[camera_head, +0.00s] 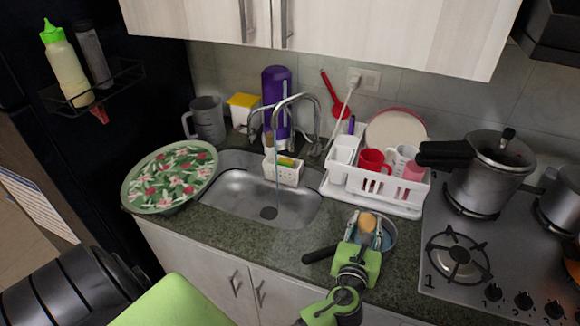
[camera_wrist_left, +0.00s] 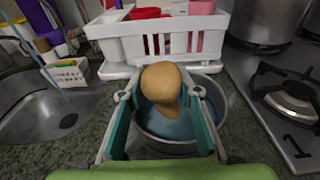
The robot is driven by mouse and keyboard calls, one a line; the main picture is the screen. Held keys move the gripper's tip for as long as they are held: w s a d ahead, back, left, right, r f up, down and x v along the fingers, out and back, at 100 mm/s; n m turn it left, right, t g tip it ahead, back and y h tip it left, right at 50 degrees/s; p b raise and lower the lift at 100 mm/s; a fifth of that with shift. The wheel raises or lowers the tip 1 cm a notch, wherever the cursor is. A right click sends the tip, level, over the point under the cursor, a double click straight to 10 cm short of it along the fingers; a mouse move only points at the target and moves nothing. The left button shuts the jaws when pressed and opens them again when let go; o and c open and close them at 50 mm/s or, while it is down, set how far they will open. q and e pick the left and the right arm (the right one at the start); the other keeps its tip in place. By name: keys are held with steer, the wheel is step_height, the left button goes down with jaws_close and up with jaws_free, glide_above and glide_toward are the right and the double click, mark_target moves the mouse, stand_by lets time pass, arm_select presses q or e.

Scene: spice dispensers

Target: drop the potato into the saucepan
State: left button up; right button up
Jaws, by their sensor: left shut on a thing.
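The potato (camera_head: 368,222) is tan and rounded. In the left wrist view the potato (camera_wrist_left: 160,84) sits between the two fingers of my left gripper (camera_wrist_left: 160,93). My left gripper (camera_head: 366,224) is shut on it. The saucepan (camera_head: 389,238) is small, with a grey metal wall, a bluish inside and a black handle pointing left. It stands on the counter beneath the gripper. In the left wrist view the potato appears over the saucepan (camera_wrist_left: 214,103), whose near part is hidden by the gripper. My right gripper is not in view.
A white dish rack (camera_head: 385,187) with cups and plates stands just behind the saucepan. The sink (camera_head: 235,195) with its running tap is to the left. The stove (camera_head: 480,275) with a pressure cooker (camera_head: 490,180) is to the right. A floral tray (camera_head: 170,178) lies at the left.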

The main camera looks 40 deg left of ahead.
arm_select(q)
steer(key=o, duration=1.3)
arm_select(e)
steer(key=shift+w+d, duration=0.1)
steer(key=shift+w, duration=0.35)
arm_select(q)
steer(key=shift+s, duration=0.1)
steer(key=v, duration=1.2)
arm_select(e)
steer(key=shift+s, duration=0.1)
arm_select(q)
steer(key=shift+f, duration=0.1)
